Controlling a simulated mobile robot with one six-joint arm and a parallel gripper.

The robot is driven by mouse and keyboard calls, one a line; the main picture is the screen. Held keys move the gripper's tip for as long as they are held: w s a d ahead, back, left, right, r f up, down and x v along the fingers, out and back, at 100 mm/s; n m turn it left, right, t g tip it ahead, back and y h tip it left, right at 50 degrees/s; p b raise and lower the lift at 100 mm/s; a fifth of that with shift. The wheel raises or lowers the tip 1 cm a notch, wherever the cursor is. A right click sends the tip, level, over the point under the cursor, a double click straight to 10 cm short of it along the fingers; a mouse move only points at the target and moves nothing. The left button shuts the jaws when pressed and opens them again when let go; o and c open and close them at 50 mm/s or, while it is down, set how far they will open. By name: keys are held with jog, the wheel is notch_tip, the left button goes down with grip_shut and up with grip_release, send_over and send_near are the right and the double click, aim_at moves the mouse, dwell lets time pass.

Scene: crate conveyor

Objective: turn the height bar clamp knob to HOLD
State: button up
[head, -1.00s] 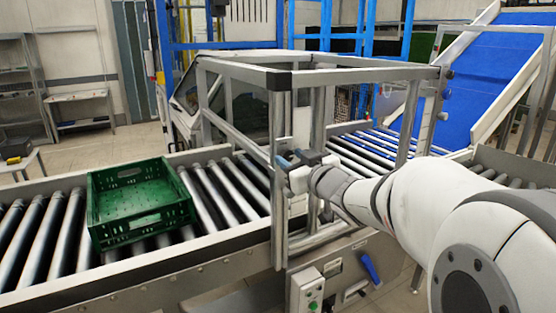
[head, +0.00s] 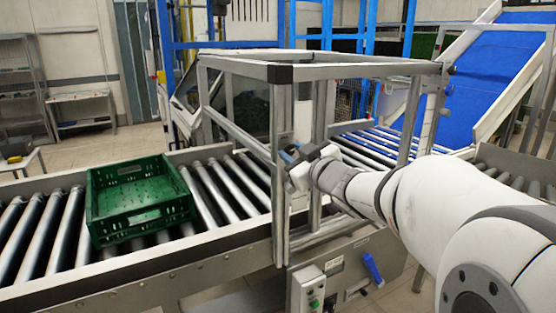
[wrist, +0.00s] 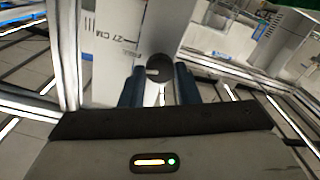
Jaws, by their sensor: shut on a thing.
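The clamp knob (wrist: 160,67) is a dark round knob with a pale mark, on a white plate (wrist: 105,55) printed with "27 CM" in the wrist view. My gripper (wrist: 158,88) has its two blue fingers on either side of the knob and is shut on it. In the head view my gripper (head: 287,157) is at the near side of the metal frame, tilted, and hides the knob. I cannot read a HOLD label in either view.
A metal frame (head: 281,180) stands over the roller conveyor. A green crate (head: 140,222) sits on the rollers at left. A control box with buttons (head: 306,290) and a blue lever (head: 373,268) are below the frame. A blue belt (head: 490,75) slopes up at right.

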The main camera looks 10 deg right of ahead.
jog(key=n+b, duration=0.2)
jog(key=n, duration=0.1)
jog(key=n+b, duration=0.1)
jog(key=shift+f+n, duration=0.25)
jog(key=shift+n, duration=0.05)
jog(key=n+b, duration=0.3)
jog(key=shift+n, duration=0.3)
jog(key=n+b, duration=0.2)
jog(key=n, duration=0.2)
jog(key=shift+r+n+b, duration=0.2)
jog(key=shift+n+b, duration=0.85)
jog(key=shift+n, duration=0.45)
jog(key=o, duration=1)
jog(key=shift+s, duration=0.15)
